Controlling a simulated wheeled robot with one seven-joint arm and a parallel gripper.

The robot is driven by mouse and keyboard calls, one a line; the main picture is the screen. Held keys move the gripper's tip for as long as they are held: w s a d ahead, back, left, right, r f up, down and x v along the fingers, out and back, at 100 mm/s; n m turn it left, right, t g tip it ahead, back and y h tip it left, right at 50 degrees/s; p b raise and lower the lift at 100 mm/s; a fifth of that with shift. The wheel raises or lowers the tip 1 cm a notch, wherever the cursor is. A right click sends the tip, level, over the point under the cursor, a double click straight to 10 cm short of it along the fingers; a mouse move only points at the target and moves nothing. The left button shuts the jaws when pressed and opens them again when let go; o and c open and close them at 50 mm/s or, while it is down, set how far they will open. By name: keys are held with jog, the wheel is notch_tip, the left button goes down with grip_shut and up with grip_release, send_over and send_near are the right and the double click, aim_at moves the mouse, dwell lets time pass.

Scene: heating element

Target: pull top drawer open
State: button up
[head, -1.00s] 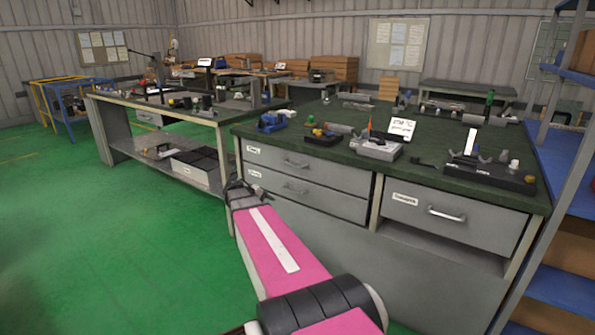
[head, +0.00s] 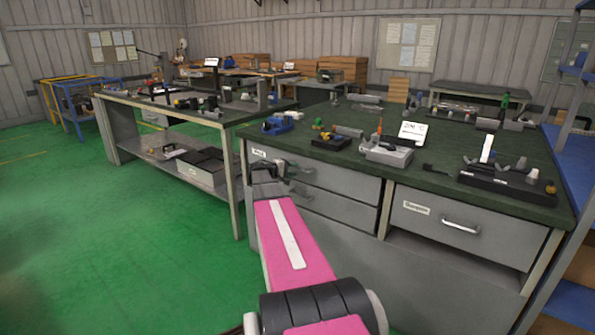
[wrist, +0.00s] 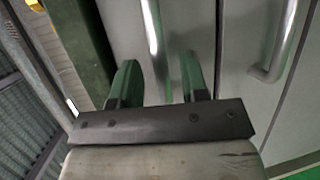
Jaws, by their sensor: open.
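The grey top drawer (head: 345,182) of the left stack under the green bench top looks shut, flush with the cabinet front. My gripper (head: 284,172) is in front of its left part and partly hides its handle. In the wrist view, the top drawer's metal handle (wrist: 152,28) appears between the two green fingers of my open gripper (wrist: 158,75). I cannot tell whether the fingertips reach around the handle. Nothing is held. The lower drawer (head: 345,211) is also shut, and its handle (wrist: 286,42) shows at the right of the wrist view.
A wider drawer (head: 465,232) with a bar handle is at the right of the same bench (head: 440,180), above an open recess. Tools and a small sign (head: 412,132) stand on the bench top. A second bench (head: 228,112) is at left. Green floor (head: 150,230) is clear.

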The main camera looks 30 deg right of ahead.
jog(key=shift+d+f, duration=0.2)
jog(key=shift+d, duration=1.1)
jog(key=shift+c, duration=0.3)
grip_shut()
jog(key=s+a, duration=0.5)
jog(key=a, duration=0.7)
jog(key=s+a, duration=0.5)
jog(key=a, duration=0.8)
jog(key=shift+s+a, duration=0.3)
jog(key=shift+o, duration=0.3)
grip_release()
jog(key=shift+a, duration=0.1)
jog(key=a+r, duration=0.2)
jog(key=a, duration=0.8)
jog(key=shift+a, duration=0.2)
